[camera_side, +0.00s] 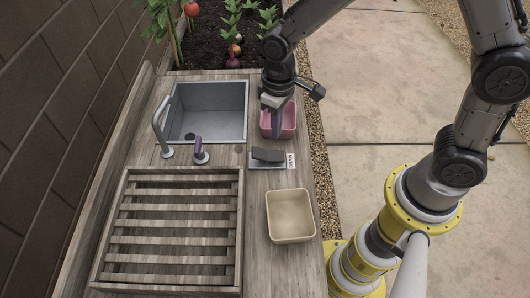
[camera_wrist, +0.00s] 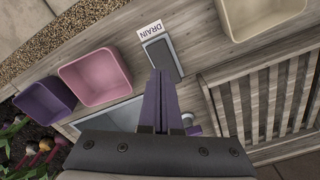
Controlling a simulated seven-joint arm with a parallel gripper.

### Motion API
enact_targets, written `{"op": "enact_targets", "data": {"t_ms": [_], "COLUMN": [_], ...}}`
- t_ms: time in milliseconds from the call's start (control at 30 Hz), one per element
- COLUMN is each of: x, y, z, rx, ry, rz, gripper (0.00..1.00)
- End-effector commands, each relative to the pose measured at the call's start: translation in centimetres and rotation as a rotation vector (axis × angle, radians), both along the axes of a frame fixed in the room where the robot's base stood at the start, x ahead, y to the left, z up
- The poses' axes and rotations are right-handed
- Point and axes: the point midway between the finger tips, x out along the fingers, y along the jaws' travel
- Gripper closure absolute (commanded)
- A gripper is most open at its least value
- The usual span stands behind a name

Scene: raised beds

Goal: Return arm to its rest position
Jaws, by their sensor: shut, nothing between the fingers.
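My gripper (camera_side: 277,134) hangs over the wooden bench in the side view, in front of the pink bin, with its fingers pointing down. In the wrist view its purple fingers (camera_wrist: 160,75) are together, with nothing between them. My arm reaches in from the right. How high the fingertips are above the bench is hard to tell.
Left are a sink (camera_side: 211,107), tap (camera_side: 160,122), purple-topped knob (camera_side: 199,150) and slatted rack (camera_side: 176,239).

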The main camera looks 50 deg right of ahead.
Motion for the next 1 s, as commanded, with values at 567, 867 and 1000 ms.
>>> {"op": "enact_targets", "data": {"t_ms": [567, 867, 1000], "x": [0.4, -8.0, -12.6], "y": [-4.0, -9.2, -10.5], "z": [10.2, 19.1, 20.2], "rx": [0.062, 0.086, 0.083], "ry": [-0.238, -0.471, -0.539], "rz": [-0.11, -0.222, -0.256], "gripper": [1.0, 1.0, 1.0]}}
